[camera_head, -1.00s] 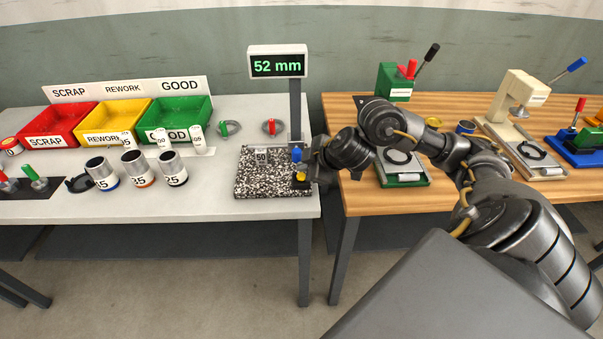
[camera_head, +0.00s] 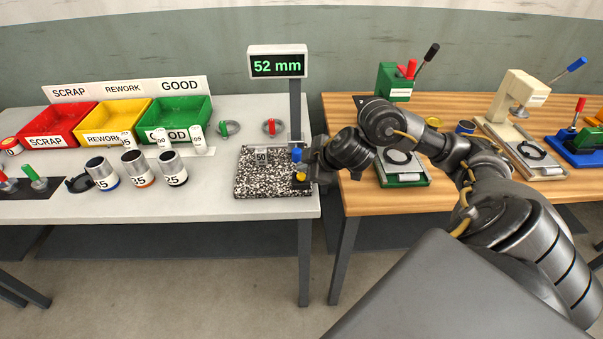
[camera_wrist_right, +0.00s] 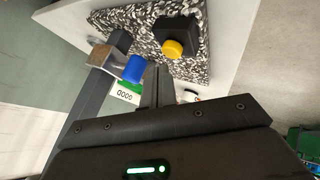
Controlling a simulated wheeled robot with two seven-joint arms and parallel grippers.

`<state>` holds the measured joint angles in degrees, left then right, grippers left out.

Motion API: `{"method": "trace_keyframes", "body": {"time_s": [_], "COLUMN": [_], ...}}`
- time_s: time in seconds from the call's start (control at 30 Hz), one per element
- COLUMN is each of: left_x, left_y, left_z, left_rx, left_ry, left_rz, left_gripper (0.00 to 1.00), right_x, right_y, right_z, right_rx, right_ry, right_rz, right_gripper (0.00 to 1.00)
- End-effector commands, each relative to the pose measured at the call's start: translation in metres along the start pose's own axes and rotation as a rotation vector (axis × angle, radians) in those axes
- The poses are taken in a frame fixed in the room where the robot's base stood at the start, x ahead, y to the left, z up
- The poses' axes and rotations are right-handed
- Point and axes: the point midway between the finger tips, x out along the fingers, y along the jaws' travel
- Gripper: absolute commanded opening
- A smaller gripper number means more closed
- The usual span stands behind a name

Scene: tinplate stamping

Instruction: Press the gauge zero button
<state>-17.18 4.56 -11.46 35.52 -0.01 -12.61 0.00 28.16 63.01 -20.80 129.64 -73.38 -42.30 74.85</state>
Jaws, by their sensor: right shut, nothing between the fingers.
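The gauge is a speckled granite plate (camera_head: 262,184) with a post and a display (camera_head: 277,64) reading "52 mm". A yellow button (camera_head: 300,176) on a small black box sits at the plate's right side, below a blue knob (camera_head: 297,154). My right gripper (camera_head: 310,170) is beside them, at the plate's right edge. In the right wrist view its fingers (camera_wrist_right: 158,76) are shut and empty. Their tips point toward the black box, with the yellow button (camera_wrist_right: 172,48) just beyond and the blue knob (camera_wrist_right: 134,68) to the left. I see no clear contact with the button. My left gripper is out of view.
Red (camera_head: 72,138), yellow (camera_head: 92,142) and green (camera_head: 152,134) bins stand at the back left. Several tins, one of them (camera_head: 172,168), stand left of the plate. A wooden table (camera_head: 352,196) on the right holds presses, including a green one (camera_head: 388,84).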

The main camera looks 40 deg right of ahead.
Motion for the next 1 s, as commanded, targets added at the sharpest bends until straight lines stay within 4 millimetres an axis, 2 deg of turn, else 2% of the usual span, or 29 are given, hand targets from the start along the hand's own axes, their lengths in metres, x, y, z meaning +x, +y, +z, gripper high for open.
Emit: {"method": "trace_keyframes", "body": {"time_s": [1.0], "left_x": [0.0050], "left_y": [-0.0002], "left_z": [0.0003], "left_rx": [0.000], "left_ry": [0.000], "left_rz": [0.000], "left_gripper": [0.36], "right_x": [0.0086], "right_y": [-0.0063], "right_z": [0.0063], "right_rx": [0.001], "right_ry": [-0.001], "right_rz": [0.000], "right_gripper": [0.00]}}
